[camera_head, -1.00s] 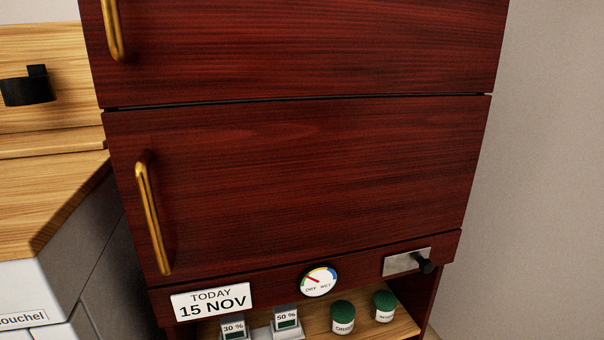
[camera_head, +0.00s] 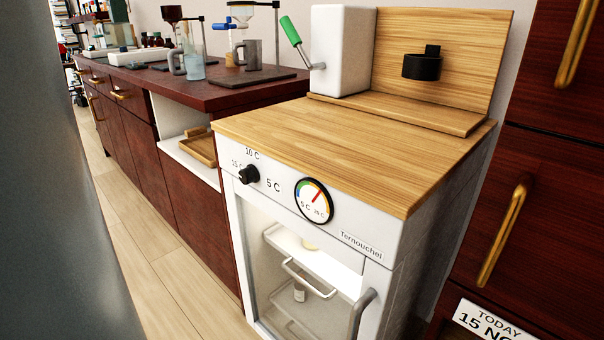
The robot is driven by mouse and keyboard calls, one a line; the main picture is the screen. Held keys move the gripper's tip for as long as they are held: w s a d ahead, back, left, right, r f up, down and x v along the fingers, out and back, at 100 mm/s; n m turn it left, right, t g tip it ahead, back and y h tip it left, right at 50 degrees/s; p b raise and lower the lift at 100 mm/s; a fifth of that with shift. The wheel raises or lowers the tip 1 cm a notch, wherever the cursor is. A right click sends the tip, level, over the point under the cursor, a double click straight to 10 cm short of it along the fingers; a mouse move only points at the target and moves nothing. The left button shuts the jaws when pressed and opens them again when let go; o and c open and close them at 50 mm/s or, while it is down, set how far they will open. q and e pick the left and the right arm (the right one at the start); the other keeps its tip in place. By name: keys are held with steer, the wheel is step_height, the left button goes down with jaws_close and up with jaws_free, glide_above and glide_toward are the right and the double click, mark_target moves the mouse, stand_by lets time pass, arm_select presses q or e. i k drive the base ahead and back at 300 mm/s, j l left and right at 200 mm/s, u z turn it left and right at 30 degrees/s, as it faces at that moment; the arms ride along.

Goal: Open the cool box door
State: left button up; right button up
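The cool box (camera_head: 400,240) is a white cabinet with a wooden top, in the middle right of the head view. Its front has a glass door (camera_head: 262,255) that looks shut, with lit shelves behind it. A grey curved door handle (camera_head: 361,316) sits at the door's right side, near the bottom of the view. A black knob (camera_head: 249,175) and a round temperature dial (camera_head: 314,202) are on the panel above the door. Neither of my grippers is in view.
A dark red cabinet (camera_head: 545,200) with brass handles stands close to the right. A long dark red bench (camera_head: 180,190) with glassware runs back to the left. Wooden floor (camera_head: 150,270) is open at front left.

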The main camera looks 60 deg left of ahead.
mark_target(369, 315)
steer(key=u, duration=1.85)
